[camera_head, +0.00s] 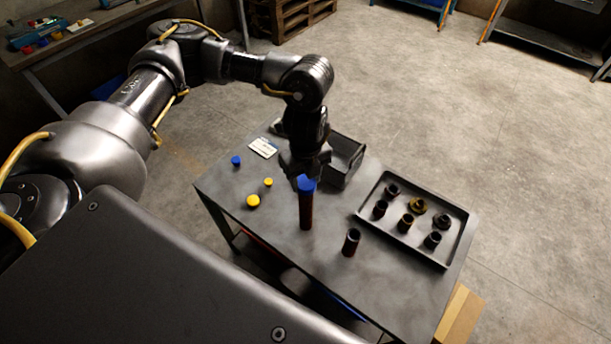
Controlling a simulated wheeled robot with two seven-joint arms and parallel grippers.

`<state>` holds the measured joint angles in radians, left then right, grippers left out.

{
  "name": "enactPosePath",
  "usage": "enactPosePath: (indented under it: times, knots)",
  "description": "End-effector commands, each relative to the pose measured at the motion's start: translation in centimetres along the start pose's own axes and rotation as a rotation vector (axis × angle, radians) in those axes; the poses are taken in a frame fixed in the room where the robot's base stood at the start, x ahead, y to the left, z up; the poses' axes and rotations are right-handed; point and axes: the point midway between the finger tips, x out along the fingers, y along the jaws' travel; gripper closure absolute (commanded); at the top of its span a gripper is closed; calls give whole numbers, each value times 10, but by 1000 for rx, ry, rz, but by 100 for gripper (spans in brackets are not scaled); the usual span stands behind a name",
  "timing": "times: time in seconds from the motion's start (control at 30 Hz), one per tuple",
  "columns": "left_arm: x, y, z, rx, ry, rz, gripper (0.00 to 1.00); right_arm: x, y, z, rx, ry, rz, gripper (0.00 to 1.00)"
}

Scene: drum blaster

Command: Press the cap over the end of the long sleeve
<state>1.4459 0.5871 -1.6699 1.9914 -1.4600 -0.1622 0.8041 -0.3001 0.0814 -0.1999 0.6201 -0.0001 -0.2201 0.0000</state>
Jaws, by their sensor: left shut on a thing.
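The long sleeve (306,212) is a dark reddish-brown tube standing upright on the grey table (385,275). A blue cap (306,184) is at its top end; I cannot tell how far it sits over the end. My left gripper (305,172) points down right at the blue cap and is shut on it, its fingertips partly hidden. My right gripper is not in view.
A shorter dark sleeve (351,242) stands to the right. A dark tray (449,260) holds several small parts. A dark open bin (346,160) is behind the gripper. Yellow caps (253,201), a blue cap (236,160) and a white card (263,147) lie on the left.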

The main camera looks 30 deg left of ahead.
Motion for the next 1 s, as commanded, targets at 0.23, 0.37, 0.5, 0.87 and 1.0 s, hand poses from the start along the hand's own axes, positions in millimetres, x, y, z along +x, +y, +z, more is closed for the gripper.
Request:
enactPosePath:
  times: [0.23,0.37,0.5,0.87,1.0]
  knots:
    - [0,0,0,0,0,0,76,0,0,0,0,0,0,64]
    - [0,0,0,0,0,0,76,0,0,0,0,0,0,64]
    - [0,0,0,0,0,0,76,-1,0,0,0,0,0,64]
    - [0,0,0,0,0,0,76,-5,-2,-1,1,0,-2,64]
    - [0,0,0,0,0,0,76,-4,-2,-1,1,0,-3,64]
